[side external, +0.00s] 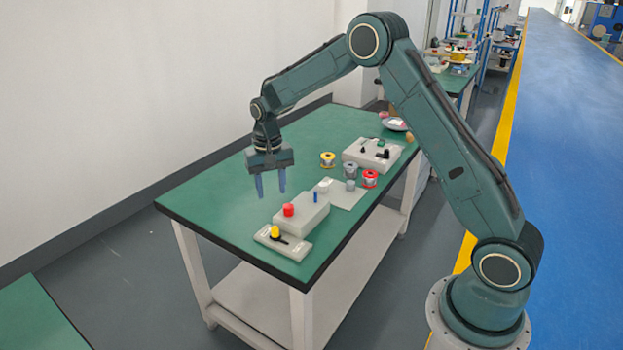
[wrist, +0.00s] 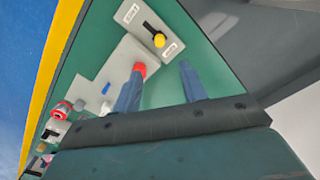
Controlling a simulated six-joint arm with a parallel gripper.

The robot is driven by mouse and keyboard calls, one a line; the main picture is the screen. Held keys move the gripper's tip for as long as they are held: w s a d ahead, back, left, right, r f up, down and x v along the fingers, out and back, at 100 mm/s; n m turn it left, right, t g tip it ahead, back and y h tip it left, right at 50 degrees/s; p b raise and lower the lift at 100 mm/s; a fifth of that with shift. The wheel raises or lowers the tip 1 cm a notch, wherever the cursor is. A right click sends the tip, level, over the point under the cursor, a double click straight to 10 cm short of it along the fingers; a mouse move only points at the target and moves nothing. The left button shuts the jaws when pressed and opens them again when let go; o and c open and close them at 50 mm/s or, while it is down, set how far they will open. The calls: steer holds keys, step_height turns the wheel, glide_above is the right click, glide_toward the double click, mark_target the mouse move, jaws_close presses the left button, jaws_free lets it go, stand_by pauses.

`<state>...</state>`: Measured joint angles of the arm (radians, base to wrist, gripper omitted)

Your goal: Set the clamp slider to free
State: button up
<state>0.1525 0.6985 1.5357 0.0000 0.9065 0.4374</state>
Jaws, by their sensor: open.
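A flat grey plate (side external: 293,249) at the near corner of the green table carries a yellow knob (side external: 275,231) on a black slot or bar. This looks like the clamp slider. In the wrist view the yellow knob (wrist: 159,40) sits at the lower right end of the black part (wrist: 148,26). A small white label lies toward each end of the plate (wrist: 126,24); I cannot read them for certain. My gripper (side external: 271,194) is open and empty, above the table behind the plate. Its two blue fingers also show in the wrist view (wrist: 160,69), apart from the knob.
A grey box with a red knob (side external: 289,209) and a blue peg (side external: 315,197) stands beside the plate. Farther back are several spools, including a yellow one (side external: 327,159), and a grey box with black controls (side external: 372,153). The table's left part (side external: 215,205) is clear.

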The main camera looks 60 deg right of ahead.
mark_target(275, 228)
step_height(275, 228, down, 13)
steer(key=shift+f, duration=0.2)
stand_by(0.6)
jaws_close()
